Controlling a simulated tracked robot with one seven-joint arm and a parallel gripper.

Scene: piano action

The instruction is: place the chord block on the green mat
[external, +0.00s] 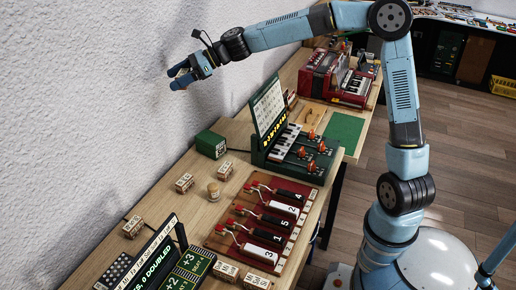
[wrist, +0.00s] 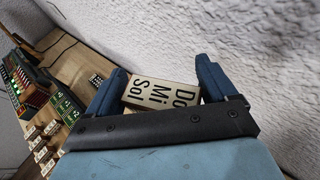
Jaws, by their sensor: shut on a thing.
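The chord block (wrist: 165,94) is a pale wooden block with "Do Mi Sol" in black letters. It sits between the two blue fingers of my gripper (wrist: 162,88) in the wrist view, and the gripper is shut on it. In the external view my gripper (external: 180,75) is raised high beside the white wall, above and left of the table; the block cannot be made out there. The green mat (external: 343,131) lies flat and bare on the table, to the right of my gripper and behind the small keyboard unit.
A green keyboard unit (external: 290,140) with an upright panel stands just in front of the mat. A red accordion-like box (external: 325,75) stands beyond it. A red board (external: 262,222) with numbered levers, several small wooden blocks (external: 185,183) and a green box (external: 211,144) occupy the nearer table.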

